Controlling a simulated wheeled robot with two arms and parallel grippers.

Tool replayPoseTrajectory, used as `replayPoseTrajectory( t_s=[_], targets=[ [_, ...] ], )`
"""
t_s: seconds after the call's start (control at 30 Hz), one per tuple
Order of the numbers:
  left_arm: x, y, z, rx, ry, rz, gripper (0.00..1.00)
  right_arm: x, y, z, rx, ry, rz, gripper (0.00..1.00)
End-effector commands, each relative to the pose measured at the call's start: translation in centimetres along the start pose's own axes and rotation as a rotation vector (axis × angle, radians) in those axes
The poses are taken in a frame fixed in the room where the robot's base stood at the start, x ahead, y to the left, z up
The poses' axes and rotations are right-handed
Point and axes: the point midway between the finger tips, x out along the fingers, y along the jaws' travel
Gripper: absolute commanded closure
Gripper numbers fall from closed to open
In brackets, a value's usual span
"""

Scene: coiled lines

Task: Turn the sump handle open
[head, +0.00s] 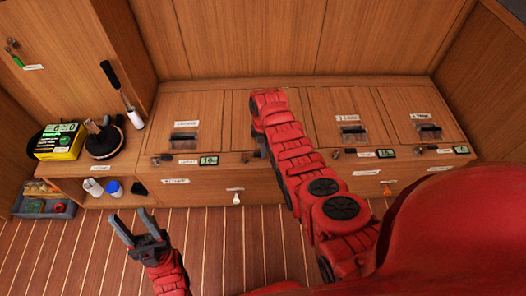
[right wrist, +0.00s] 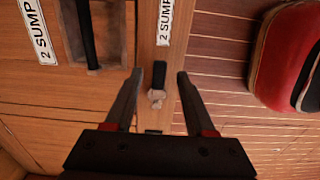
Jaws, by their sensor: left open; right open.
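In the right wrist view the sump handle (right wrist: 158,73), a short black grip on a pale metal pivot, sits on the bench's front strip beside a "2 SUMP" label (right wrist: 165,20). My right gripper (right wrist: 160,76) is open, with one finger on either side of the handle and no clear contact visible. In the head view my red right arm reaches over the bench front and hides most of this spot and the right gripper. My left gripper (head: 137,230) is open and empty above the striped floor, far from the handle.
Other small handles (head: 350,151) line the bench front, by small displays (head: 386,153). The lids have recessed black pulls (head: 184,137). At left stand a yellow-black box (head: 60,141), a coil (head: 104,140) and cups (head: 113,187).

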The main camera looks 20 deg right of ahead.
Motion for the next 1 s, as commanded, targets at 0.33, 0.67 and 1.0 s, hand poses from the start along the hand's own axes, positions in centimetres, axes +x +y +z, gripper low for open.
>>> replayPoseTrajectory(
  t_s=[0.33, 0.67, 1.0],
  targets=[
    [-0.9, 0.0, 0.1, 0.0, 0.0, 0.0, 0.5, 2.3, 0.0, 0.0, 0.0, 0.0, 0.0, 0.45],
    [-0.8, 0.0, 0.1, 0.0, 0.0, 0.0, 0.5, 2.4, 0.0, 0.0, 0.0, 0.0, 0.001, 0.5],
    [-0.8, 0.0, 0.1, 0.0, 0.0, 0.0, 0.5, 2.4, 0.0, 0.0, 0.0, 0.0, 0.001, 1.0]
  ],
)
